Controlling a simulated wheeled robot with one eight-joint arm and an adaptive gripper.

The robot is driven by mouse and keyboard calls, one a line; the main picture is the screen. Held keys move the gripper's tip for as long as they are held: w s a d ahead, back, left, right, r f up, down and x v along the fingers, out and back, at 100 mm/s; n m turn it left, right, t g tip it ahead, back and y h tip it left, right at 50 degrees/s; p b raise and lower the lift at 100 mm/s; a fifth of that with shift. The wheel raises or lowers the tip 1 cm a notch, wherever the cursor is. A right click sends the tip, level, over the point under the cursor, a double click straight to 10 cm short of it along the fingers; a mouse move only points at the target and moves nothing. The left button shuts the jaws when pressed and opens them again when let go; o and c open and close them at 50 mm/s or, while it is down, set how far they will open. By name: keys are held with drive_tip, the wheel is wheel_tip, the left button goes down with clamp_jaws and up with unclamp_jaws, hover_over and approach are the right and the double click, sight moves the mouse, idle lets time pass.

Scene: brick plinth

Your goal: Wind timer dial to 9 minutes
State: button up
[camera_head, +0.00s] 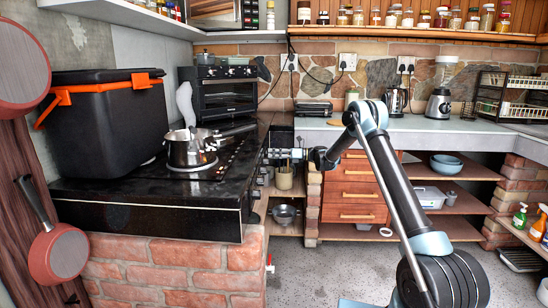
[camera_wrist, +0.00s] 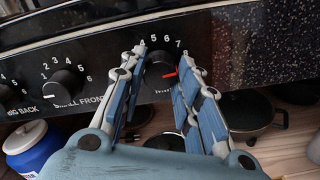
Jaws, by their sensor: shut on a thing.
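The timer dial (camera_wrist: 157,79) is a dark round knob on the black front panel in the wrist view. A red pointer mark on it points to the right, toward the right finger. The printed numbers 4, 5, 6 and 7 show above it; the fingers hide other marks around it, and the label below is partly hidden. My gripper (camera_wrist: 160,76) has its blue-padded fingers shut on the dial, one on each side. In the head view, my gripper (camera_head: 278,153) is at the stove's right-hand front, where the dial is too small to make out.
Another knob (camera_wrist: 65,82), labelled SMALL FRONT, sits left of the dial. A frying pan (camera_wrist: 250,112) and a blue jar (camera_wrist: 32,148) are below the panel. A saucepan (camera_head: 188,150) and a black box (camera_head: 108,120) stand on the stove (camera_head: 150,210).

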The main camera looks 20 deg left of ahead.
drive_tip(key=shift+f+m, duration=0.15)
drive_tip(key=shift+m, duration=1.05)
drive_tip(key=o, duration=1.1)
drive_tip(key=v, duration=1.2)
drive_tip(key=shift+w, duration=0.1)
